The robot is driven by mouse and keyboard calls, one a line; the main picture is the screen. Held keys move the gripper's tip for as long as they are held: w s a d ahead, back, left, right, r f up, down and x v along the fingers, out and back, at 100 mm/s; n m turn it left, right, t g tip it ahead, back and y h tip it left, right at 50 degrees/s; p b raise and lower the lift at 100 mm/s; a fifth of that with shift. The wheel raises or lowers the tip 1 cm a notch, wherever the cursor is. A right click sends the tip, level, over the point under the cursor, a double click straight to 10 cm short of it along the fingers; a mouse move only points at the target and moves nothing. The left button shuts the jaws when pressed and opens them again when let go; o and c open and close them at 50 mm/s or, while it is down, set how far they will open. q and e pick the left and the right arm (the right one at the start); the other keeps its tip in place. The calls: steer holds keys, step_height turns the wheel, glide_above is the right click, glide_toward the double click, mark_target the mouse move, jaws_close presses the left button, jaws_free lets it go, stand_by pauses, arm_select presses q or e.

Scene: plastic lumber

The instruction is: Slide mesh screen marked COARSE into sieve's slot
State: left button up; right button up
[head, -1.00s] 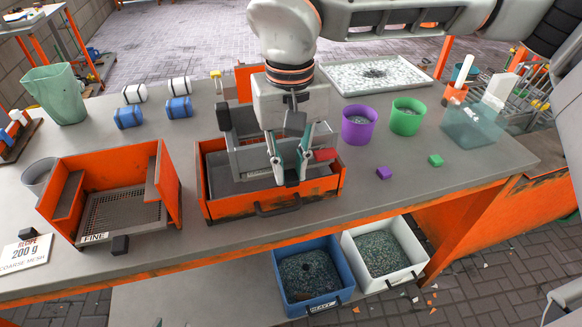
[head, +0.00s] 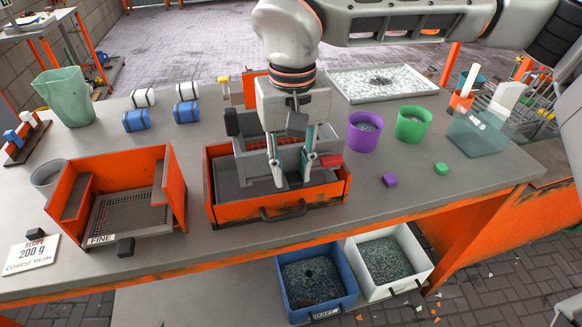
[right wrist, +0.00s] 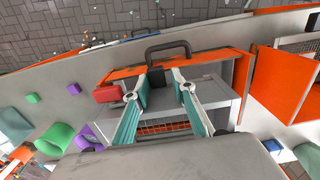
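My right gripper (head: 292,184) points down over an orange-fronted box (head: 235,213) with a black handle, with grey walls and a grey floor inside. A red block (head: 330,161) is beside one finger. To the left, an open orange frame (head: 172,190) holds a perforated mesh screen (head: 130,214) labelled FINE. No label reading COARSE is legible on any screen. My left gripper is not in view.
A recipe card (head: 33,255) reads 200 g, coarse mesh. Purple (head: 362,137) and green (head: 411,128) cups stand right of the box, with small purple and green blocks before them. Blue (head: 297,263) and white (head: 420,268) bins sit below.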

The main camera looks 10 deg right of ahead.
steer(key=shift+w+d, duration=0.2)
steer(key=shift+d, duration=0.05)
steer(key=shift+s+f, duration=0.15)
steer(key=shift+s, duration=0.35)
steer(key=s, duration=1.1)
steer(key=shift+s+d, duration=0.2)
steer(key=shift+s, duration=0.1)
